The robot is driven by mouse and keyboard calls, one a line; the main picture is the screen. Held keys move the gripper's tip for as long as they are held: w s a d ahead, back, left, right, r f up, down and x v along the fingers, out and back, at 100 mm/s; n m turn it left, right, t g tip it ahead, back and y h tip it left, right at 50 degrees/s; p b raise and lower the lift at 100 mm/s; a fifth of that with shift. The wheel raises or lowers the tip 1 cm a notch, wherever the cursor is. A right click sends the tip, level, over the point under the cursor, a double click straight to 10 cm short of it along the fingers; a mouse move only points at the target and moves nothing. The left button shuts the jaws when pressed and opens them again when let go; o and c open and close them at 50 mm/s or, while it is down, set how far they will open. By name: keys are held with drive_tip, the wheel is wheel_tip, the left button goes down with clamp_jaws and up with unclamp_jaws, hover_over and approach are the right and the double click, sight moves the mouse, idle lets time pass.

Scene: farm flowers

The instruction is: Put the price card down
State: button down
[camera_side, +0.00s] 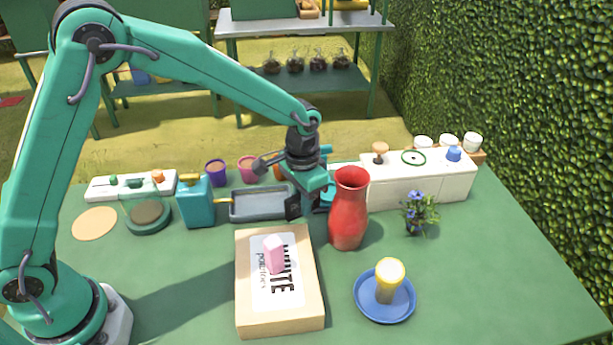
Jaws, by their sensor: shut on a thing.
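My gripper (306,206) points down just left of the red vase (349,208), near the right end of a grey tray (262,205). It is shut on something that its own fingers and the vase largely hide. I cannot make out a price card between the jaws. A small pink block (273,253) stands on a tan box (254,312) with a white printed label, in front of my gripper and apart from it. I cannot tell whether this block is a card.
A blue-flowered plant (417,212) is right of the vase. A teal bottle (195,203) stands at left. A white stand (420,188) is behind. The table's right front is clear.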

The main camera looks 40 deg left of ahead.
wheel_tip(320, 180, up, 13)
idle(0.4)
drive_tip(key=shift+r, duration=0.1)
idle(0.4)
